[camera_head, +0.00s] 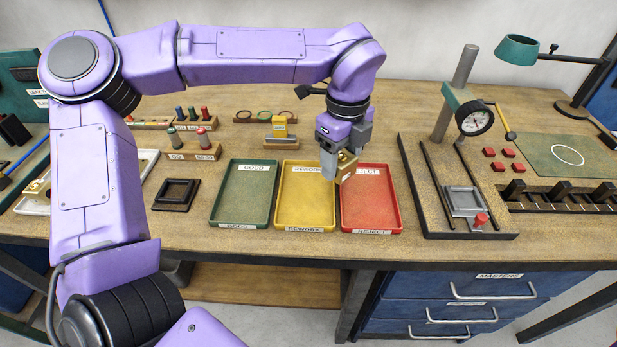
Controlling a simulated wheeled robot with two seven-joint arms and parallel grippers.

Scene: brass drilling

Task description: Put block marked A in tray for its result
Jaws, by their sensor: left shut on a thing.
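My left gripper (334,163) is shut on a small brass block (347,165), held above the line between the yellow REWORK tray and the red REJECT tray. No letter on the block can be read. The green GOOD tray (244,214), the yellow REWORK tray (305,219) and the red REJECT tray (371,215) lie side by side on the bench. All three look empty where they show. The gripper covers part of the yellow tray's right rim. My right gripper is not in view.
A dial gauge stand (475,122) is at the right, beside a green mat (567,155) and a lamp (517,50). Wooden holders with plug gauges (190,145) stand behind the trays. A dark square frame (176,194) lies left of the green tray.

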